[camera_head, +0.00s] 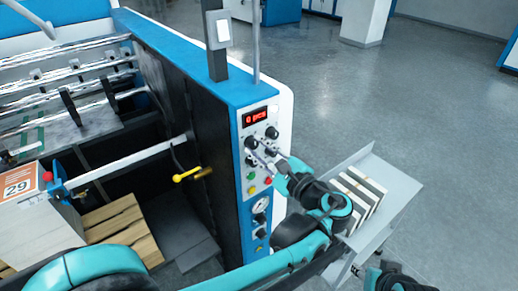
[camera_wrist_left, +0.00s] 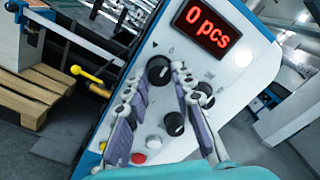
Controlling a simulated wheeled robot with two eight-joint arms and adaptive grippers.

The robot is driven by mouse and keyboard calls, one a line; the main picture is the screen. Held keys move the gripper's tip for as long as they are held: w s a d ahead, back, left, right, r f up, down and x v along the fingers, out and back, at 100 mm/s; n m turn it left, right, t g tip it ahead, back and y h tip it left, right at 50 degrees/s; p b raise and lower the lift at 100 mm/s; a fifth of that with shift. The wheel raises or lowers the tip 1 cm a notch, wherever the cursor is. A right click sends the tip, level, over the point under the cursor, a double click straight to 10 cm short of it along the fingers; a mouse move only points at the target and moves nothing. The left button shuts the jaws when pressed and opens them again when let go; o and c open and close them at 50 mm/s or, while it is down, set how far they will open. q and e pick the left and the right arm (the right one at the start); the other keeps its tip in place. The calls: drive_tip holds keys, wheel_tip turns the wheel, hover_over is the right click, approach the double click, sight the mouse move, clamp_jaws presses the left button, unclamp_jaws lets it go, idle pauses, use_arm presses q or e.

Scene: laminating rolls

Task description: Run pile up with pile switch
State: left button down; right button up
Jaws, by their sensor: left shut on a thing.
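The control panel (camera_head: 258,150) on the machine's end has a red display reading "0 pcs" (camera_wrist_left: 207,24) and several black knobs. My left gripper (camera_head: 252,147) reaches the panel from the lower right. In the left wrist view its two fingers (camera_wrist_left: 155,80) stand on either side of the upper left black knob (camera_wrist_left: 159,70), beside a down-arrow mark, and are shut on it. A lower black knob (camera_wrist_left: 174,124) shows between the fingers, and another one (camera_wrist_left: 204,95) lies behind the right finger. The wooden pallet (camera_head: 118,226) stands low inside the machine.
A box labelled 29 (camera_head: 18,188) stands at the left. A yellow-handled crank (camera_head: 188,175) sticks out left of the panel. A metal tray (camera_head: 388,180) with pale blocks (camera_head: 360,195) lies right of my left wrist.

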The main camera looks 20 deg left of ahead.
idle(0.3)
use_arm(q)
drive_tip(key=c, duration=1.3)
unclamp_jaws()
drive_tip(key=shift+o, duration=0.2)
drive_tip(key=v, duration=0.7)
drive_tip(key=shift+s+d, duration=0.15)
drive_tip(key=shift+d, duration=0.05)
